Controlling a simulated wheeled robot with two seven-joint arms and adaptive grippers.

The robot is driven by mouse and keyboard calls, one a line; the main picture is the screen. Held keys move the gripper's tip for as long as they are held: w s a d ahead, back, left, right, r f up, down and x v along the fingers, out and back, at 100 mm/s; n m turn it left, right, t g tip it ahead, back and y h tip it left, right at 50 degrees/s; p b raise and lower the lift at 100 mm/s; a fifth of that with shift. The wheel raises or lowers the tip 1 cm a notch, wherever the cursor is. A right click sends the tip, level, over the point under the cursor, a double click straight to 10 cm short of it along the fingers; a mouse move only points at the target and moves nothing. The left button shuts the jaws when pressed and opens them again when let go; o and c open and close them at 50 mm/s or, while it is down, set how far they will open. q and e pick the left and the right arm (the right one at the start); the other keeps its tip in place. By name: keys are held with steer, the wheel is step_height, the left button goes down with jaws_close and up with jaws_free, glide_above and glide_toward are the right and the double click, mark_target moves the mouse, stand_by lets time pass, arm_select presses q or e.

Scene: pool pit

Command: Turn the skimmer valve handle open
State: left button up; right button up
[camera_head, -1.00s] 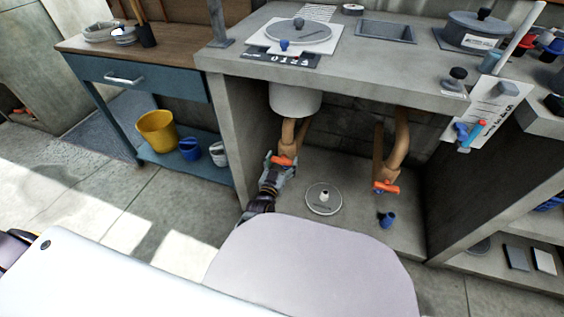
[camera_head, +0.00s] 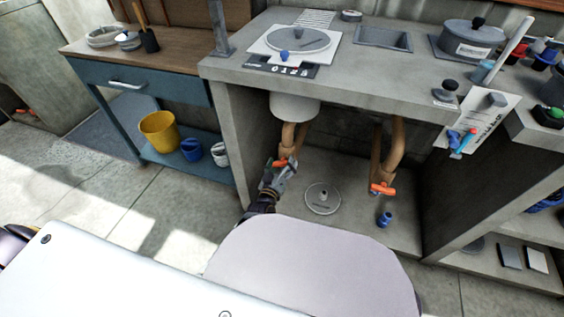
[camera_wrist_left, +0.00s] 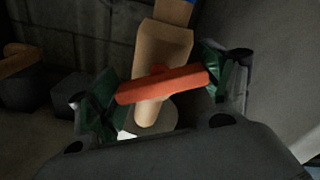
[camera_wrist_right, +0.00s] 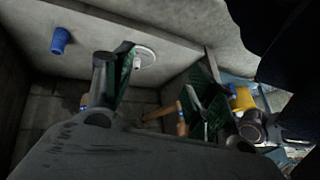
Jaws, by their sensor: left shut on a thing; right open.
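The orange-red valve handle (camera_head: 281,163) sits on the left tan pipe (camera_head: 288,140), below the white cylinder under the counter. My left gripper (camera_head: 278,172) is shut on this handle. In the left wrist view the handle (camera_wrist_left: 165,85) lies crosswise in front of the pipe, one end at each finger of the gripper (camera_wrist_left: 163,92). A second orange handle (camera_head: 382,188) is on the right pipe (camera_head: 396,150), untouched. My right gripper (camera_wrist_right: 158,92) is open and empty in the right wrist view; the head view does not show it. I cannot read any label naming either valve.
A round white lid (camera_head: 322,198) and a blue cup (camera_head: 384,219) are on the floor of the recess. The concrete counter (camera_head: 350,70) overhangs the pipes. The recess side wall (camera_head: 232,140) stands close left of my left gripper.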

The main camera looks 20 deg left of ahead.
arm_select(q)
steer(key=n, duration=0.3)
steer(key=shift+n+p, duration=0.3)
steer(key=shift+p, duration=0.1)
steer(key=shift+n, duration=0.9)
steer(key=n, duration=0.2)
steer(key=shift+n, duration=1.5)
steer(key=shift+n+b, duration=0.3)
steer(key=shift+n, duration=0.4)
arm_select(e)
steer(key=shift+s+d+r, duration=0.1)
steer(key=shift+d+r, duration=0.1)
steer(key=shift+r, duration=0.15)
arm_select(q)
steer(key=o, duration=1)
